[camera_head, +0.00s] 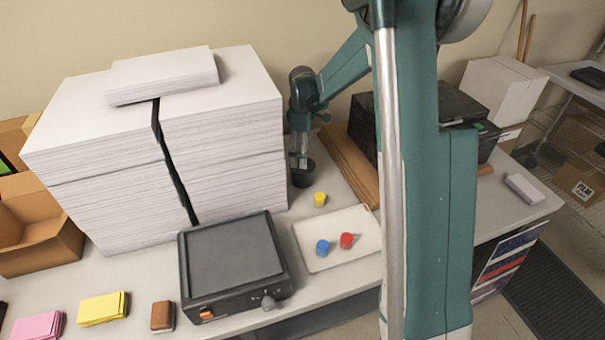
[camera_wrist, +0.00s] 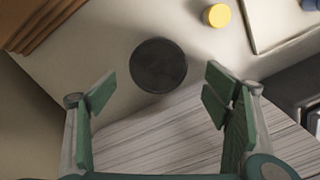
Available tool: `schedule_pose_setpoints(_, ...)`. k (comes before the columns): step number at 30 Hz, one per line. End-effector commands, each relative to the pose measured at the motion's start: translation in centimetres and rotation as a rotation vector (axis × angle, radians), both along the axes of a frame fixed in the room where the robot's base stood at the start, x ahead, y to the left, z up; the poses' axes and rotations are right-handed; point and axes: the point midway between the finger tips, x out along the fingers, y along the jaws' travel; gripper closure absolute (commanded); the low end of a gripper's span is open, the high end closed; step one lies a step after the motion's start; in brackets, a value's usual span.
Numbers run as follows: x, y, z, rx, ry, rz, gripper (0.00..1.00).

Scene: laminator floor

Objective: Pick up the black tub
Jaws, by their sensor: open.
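The black tub (camera_head: 303,176) stands on the table just right of the tall paper stacks in the head view. In the wrist view the tub (camera_wrist: 158,66) is a dark round shape seen from above, ahead of the fingertips and midway between them. My gripper (camera_wrist: 158,88) is open and empty, with one green-padded finger on each side. In the head view my gripper (camera_head: 298,160) points down at the tub, and its fingertips overlap the tub's far rim. I cannot tell from this view whether they touch it.
White paper stacks (camera_head: 225,120) rise close on the left. A yellow cup (camera_head: 320,199) stands near the tub. A pale tray (camera_head: 315,262) holds a blue cup (camera_head: 322,247) and a red cup (camera_head: 346,240). Brown boards (camera_head: 350,165) lie to the right. A black laminator-like device (camera_head: 232,258) sits in front.

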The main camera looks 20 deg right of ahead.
Motion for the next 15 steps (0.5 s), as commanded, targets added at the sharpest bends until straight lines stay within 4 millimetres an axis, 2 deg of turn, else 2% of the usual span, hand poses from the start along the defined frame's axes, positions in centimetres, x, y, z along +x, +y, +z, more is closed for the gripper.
schedule_pose_setpoints(7,0.0,0.0,-1.9,0.000,0.000,0.000,0.24)
schedule_pose_setpoints(15,0.0,0.0,-2.2,0.000,0.000,0.000,0.24)
